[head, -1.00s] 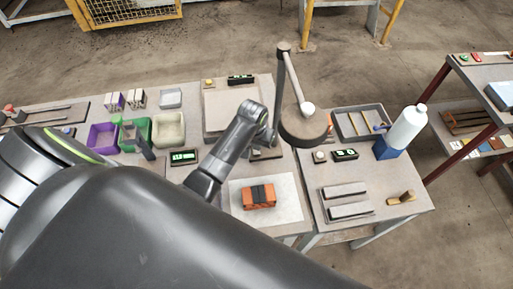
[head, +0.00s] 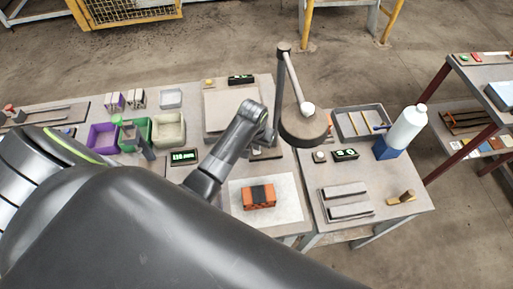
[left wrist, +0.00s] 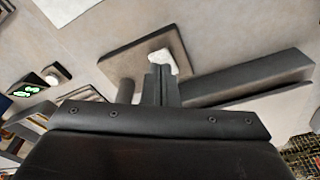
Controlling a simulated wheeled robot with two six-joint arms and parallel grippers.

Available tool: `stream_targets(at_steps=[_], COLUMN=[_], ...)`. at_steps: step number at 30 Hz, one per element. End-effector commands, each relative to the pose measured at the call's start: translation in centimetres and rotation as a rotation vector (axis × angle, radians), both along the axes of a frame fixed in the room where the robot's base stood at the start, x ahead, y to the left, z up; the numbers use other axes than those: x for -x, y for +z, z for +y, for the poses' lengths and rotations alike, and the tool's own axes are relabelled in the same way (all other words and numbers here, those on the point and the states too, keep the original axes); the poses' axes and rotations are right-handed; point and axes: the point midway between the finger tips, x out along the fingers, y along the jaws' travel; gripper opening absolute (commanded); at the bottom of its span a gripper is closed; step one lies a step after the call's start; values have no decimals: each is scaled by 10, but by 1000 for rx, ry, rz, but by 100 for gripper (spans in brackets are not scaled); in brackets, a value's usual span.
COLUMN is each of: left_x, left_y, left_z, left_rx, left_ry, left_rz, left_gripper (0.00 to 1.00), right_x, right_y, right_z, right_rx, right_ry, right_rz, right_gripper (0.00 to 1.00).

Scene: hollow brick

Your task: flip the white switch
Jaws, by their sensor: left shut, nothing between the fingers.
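The white switch (left wrist: 163,61) shows in the left wrist view as a small pale piece on a square grey-brown plate (left wrist: 140,62). My left gripper (left wrist: 160,72) is shut and empty, with its fingertips right at the switch and covering part of it. I cannot tell if they touch. In the head view my left arm comes in from the left, and its gripper (head: 266,142) points down over the table. The switch is hidden there behind the arm. My right gripper is not in view.
An orange brick (head: 259,196) lies on a white sheet (head: 285,205) in front. Purple (head: 101,136) and green bins stand left. A white bottle (head: 408,128) stands right.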

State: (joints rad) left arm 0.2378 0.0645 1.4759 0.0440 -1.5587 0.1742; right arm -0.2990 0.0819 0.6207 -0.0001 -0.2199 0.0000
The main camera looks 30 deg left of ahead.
Motion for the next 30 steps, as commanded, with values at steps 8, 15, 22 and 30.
stream_targets(at_steps=[8, 15, 22, 30], left_x=[0, 0, 0, 0], left_y=[-1, -5, -8, -12], left_z=[0, 0, 0, 0], left_rx=[0, 0, 0, 0], left_ry=[0, 0, 0, 0], left_rz=[0, 0, 1, 1], left_gripper=[0, 0, 0, 0], right_x=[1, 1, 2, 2], right_y=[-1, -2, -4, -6], right_z=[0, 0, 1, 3], right_rx=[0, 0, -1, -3], right_ry=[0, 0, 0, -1], right_rz=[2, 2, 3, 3], right_gripper=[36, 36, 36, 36])
